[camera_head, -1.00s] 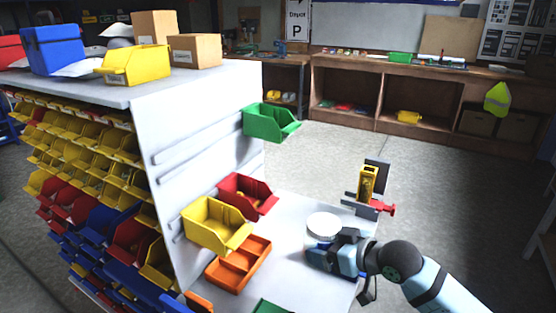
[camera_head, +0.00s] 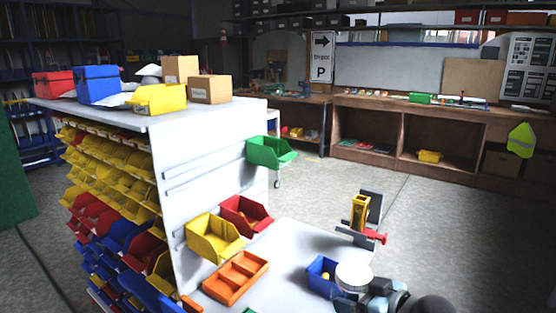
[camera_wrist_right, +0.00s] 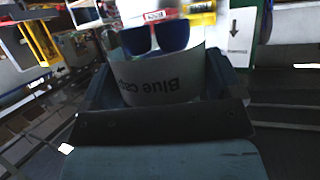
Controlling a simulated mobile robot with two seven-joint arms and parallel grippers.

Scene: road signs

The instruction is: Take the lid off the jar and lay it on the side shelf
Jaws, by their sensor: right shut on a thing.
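A white round jar (camera_head: 354,280) with a white top shows at the lower right of the head view. My right gripper (camera_head: 368,299) is shut on it from the right. In the right wrist view the jar (camera_wrist_right: 160,88) sits between the two fingers (camera_wrist_right: 160,92), with upside-down lettering that starts "Blue ca". The white top looks like the lid (camera_head: 353,271), but I cannot make out its seam. My left gripper is not in view. I cannot tell which surface is the side shelf.
A blue bin (camera_head: 320,275) stands just left of the jar on the pale worktop (camera_head: 278,290). An orange tray (camera_head: 236,279) and yellow (camera_head: 214,238) and red (camera_head: 245,216) bins are further left. A yellow and red device (camera_head: 361,216) stands behind.

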